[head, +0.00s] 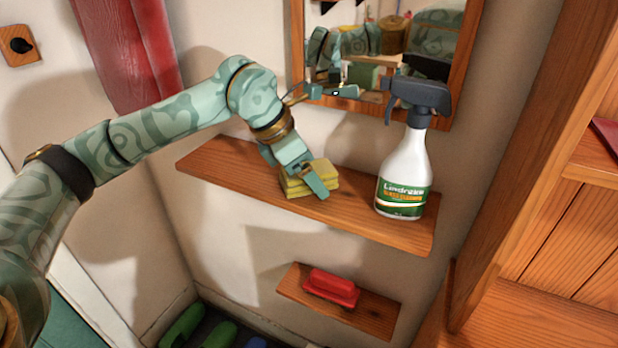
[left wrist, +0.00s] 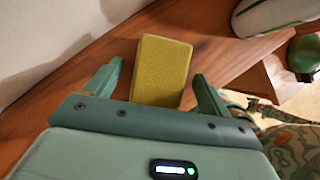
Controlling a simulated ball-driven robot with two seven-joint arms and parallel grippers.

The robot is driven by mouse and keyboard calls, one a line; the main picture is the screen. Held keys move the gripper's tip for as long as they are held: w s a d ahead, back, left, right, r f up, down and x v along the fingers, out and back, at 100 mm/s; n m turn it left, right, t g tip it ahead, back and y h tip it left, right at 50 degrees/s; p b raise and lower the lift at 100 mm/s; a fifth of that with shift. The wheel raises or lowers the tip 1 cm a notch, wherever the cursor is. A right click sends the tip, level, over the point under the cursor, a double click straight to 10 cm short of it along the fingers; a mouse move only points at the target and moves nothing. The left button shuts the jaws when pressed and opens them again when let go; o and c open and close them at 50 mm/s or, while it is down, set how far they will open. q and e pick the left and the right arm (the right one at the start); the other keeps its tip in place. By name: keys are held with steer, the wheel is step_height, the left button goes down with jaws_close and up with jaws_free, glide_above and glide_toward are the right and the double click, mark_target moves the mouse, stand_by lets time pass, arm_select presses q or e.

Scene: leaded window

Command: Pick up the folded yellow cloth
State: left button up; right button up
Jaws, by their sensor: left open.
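The folded yellow cloth (head: 324,177) lies on the upper wooden shelf (head: 225,165), left of the spray bottle. It looks like a thick folded stack. My left gripper (head: 307,187) is at the cloth, with one finger in front of it in the head view and hiding part of it. In the left wrist view the yellow cloth (left wrist: 161,70) shows between the two open fingers of my left gripper (left wrist: 158,82), with a gap on each side and reaching beyond the fingertips. My right gripper is not in view.
A white spray bottle (head: 405,175) with a dark trigger head stands on the same shelf to the right. A framed mirror (head: 455,75) hangs behind. A wooden cabinet (head: 535,150) stands at right.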

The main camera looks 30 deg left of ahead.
mark_target(319, 166)
arm_select(q)
steer(key=shift+f, duration=0.1)
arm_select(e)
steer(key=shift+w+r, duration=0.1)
arm_select(q)
steer(key=c, duration=1.1)
steer(key=shift+o, duration=0.2)
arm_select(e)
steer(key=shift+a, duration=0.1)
arm_select(q)
step_height(319, 166, up, 4)
steer(key=shift+r+p, duration=0.2)
steer(key=shift+p, duration=0.8)
steer(key=s+r, duration=0.1)
steer(key=s+a+r+p, duration=0.1)
steer(key=s+r, duration=0.1)
steer(key=s+r+p, duration=0.1)
steer(key=r, duration=0.1)
steer(key=shift+s+a+r, duration=0.15)
steer(key=shift+s+a, duration=0.2)
steer(key=s+a+r+p, duration=0.1)
steer(key=s+a+r, duration=0.2)
steer(key=s, duration=0.5)
steer(key=shift+s+r, duration=0.3)
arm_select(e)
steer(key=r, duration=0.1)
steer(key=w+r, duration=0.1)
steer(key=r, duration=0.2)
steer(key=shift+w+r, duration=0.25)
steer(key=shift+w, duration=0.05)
